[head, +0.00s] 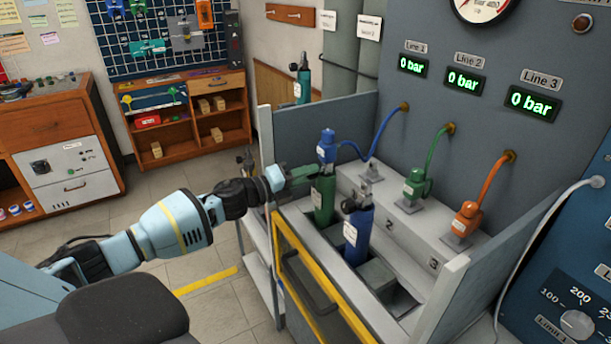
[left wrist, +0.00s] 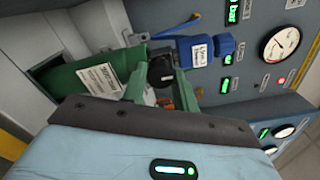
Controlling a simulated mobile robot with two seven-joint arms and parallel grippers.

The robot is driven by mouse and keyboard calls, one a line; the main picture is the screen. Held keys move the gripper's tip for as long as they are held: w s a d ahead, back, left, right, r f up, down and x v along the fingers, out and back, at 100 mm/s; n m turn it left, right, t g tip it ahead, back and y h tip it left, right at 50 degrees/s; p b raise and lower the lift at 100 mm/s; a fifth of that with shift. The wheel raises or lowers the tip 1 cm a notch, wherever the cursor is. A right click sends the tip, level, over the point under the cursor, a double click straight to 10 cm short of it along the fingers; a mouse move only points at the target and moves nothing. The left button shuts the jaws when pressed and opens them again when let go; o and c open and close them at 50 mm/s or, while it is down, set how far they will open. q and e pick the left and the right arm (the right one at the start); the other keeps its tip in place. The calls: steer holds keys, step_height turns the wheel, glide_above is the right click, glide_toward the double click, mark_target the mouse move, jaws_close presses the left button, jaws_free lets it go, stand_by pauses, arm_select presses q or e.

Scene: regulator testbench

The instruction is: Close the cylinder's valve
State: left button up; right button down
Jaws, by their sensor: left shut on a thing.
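A green cylinder (head: 323,200) stands in the bench's near row, with a blue regulator (head: 327,145) on its top. A blue cylinder (head: 358,240) stands to its right. My left gripper (head: 306,172) reaches in from the left at the top of the green cylinder. In the left wrist view, the green cylinder (left wrist: 88,78) lies across the picture with its white label showing. Its black valve knob (left wrist: 160,70) sits between the two green fingers of my left gripper (left wrist: 160,76), which is shut on it. The blue regulator (left wrist: 197,52) is just beyond.
The bench has side panels (head: 470,290) and a yellow-framed front (head: 310,285). Green (head: 414,185) and orange (head: 467,220) regulators sit on the step behind. The three line displays (head: 465,81) read 0 bar. A shelf with tools (head: 190,115) stands at the back left.

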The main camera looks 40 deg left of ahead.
arm_select(q)
steer(key=o, duration=1)
steer(key=shift+b+v, duration=0.5)
steer(key=shift+v, duration=3.4)
